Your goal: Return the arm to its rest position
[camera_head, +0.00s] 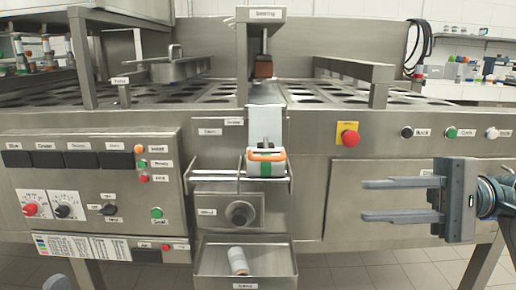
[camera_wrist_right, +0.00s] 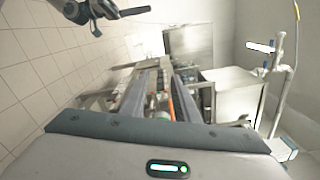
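My right gripper (camera_head: 366,200) is at the right of the head view, in front of the machine's front panel. Its two grey fingers point left, are spread well apart and have nothing between them. In the right wrist view, the fingers (camera_wrist_right: 160,95) reach away from the camera with a gap between them. A small grey piece (camera_head: 57,283) at the bottom left edge of the head view looks like part of my left gripper; its fingers cannot be made out. A dark arm part (camera_wrist_right: 100,10) shows at the top left of the wrist view.
A steel machine (camera_head: 310,170) fills the head view. A cup with an orange and green band (camera_head: 265,162) sits on its small central shelf. A whitish cylinder (camera_head: 238,261) lies in the tray (camera_head: 270,262) below. A red button (camera_head: 350,138) is left of and above my right gripper.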

